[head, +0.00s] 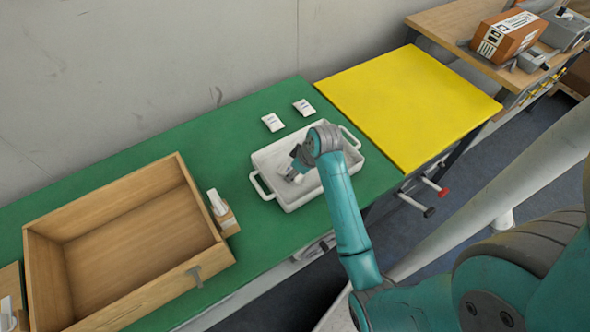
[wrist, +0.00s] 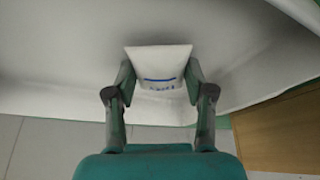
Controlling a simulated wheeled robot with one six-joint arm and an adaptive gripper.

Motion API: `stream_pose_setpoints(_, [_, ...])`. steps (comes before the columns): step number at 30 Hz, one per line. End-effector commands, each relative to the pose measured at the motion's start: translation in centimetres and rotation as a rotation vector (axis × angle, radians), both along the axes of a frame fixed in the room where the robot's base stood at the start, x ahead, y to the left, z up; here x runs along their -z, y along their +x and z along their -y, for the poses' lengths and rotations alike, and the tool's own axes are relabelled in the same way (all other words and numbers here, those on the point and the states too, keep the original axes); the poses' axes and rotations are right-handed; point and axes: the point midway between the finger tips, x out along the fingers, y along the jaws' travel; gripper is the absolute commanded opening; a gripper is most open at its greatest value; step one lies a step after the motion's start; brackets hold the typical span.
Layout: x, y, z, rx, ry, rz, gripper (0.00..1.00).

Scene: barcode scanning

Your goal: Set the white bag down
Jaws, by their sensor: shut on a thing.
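My gripper (head: 297,163) is over the white tray (head: 258,185) on the green table, its fingers down inside the rim in the head view. In the wrist view my gripper (wrist: 158,85) is shut on a white bag (wrist: 158,62) with a blue line and blue print, one finger on each side. The white tray wall (wrist: 60,65) fills the background there. In the head view a small white piece shows at the fingertips, and my arm hides much of the bag. I cannot tell whether the bag touches the tray floor.
Two other white bags (head: 272,122) (head: 303,108) lie on the green table (head: 120,160) behind the tray. A wooden box (head: 180,167) stands at the left, with a scanner on a stand (head: 220,210) beside it. A yellow board (head: 410,100) lies to the right.

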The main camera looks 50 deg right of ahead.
Motion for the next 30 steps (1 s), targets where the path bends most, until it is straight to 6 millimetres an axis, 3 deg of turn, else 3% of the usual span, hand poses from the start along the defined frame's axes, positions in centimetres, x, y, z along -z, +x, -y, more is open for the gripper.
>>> stream_pose_setpoints(9, [0.2,0.0,0.0,0.0,-0.001,0.001,0.19])
stream_pose_setpoints(10, [0.2,0.0,0.0,-0.001,-0.001,0.001,0.56])
stream_pose_setpoints(13, [0.2,0.0,0.0,-0.001,-0.001,0.001,0.78])
stream_pose_setpoints(23, [0.0,0.1,0.0,-0.001,-0.001,0.001,0.78])
stream_pose_setpoints(30, [-2.5,-0.8,0.2,0.0,-0.003,0.004,0.78])
